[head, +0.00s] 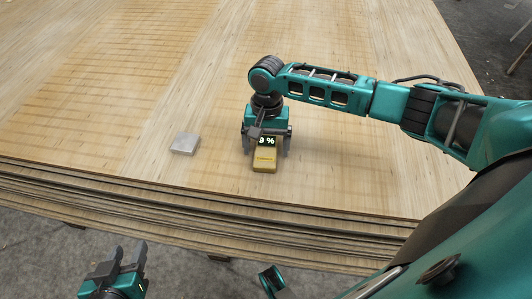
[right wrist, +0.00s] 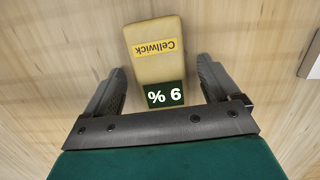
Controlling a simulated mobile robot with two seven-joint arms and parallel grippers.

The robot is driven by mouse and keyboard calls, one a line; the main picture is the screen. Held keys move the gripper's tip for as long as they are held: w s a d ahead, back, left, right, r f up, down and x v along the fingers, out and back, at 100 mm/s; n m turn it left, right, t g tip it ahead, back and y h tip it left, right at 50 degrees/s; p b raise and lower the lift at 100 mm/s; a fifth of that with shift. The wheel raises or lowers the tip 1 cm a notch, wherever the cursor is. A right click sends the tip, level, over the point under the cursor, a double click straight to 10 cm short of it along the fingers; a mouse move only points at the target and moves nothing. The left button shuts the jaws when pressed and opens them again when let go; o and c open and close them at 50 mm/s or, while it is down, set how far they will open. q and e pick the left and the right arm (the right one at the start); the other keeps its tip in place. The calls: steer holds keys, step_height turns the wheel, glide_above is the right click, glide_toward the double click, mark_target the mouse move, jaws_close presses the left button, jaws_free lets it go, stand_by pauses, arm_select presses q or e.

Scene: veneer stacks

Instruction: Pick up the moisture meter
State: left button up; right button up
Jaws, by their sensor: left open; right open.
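The moisture meter (head: 264,160) is a small yellow box with a dark display lying on the veneer stack. In the right wrist view the meter (right wrist: 152,60) shows a "Cellwick" label and a lit percent reading. My right gripper (head: 266,151) is open over it. Its two fingers (right wrist: 160,85) stand on either side of the meter's display end, with gaps visible on both sides. The meter's labelled end sticks out past the fingers. My left gripper (head: 127,247) is open and empty, low at the left in front of the stack.
The veneer stack (head: 330,180) has a wide, mostly bare top and a layered front edge. A small silver-grey block (head: 185,143) lies left of the meter; part of a grey object (right wrist: 312,55) shows at the right wrist view's right edge. Grey floor (head: 40,250) lies in front.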

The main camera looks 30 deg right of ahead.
steer(key=c, duration=1.2)
steer(key=shift+r, duration=0.15)
steer(key=shift+c, duration=0.2)
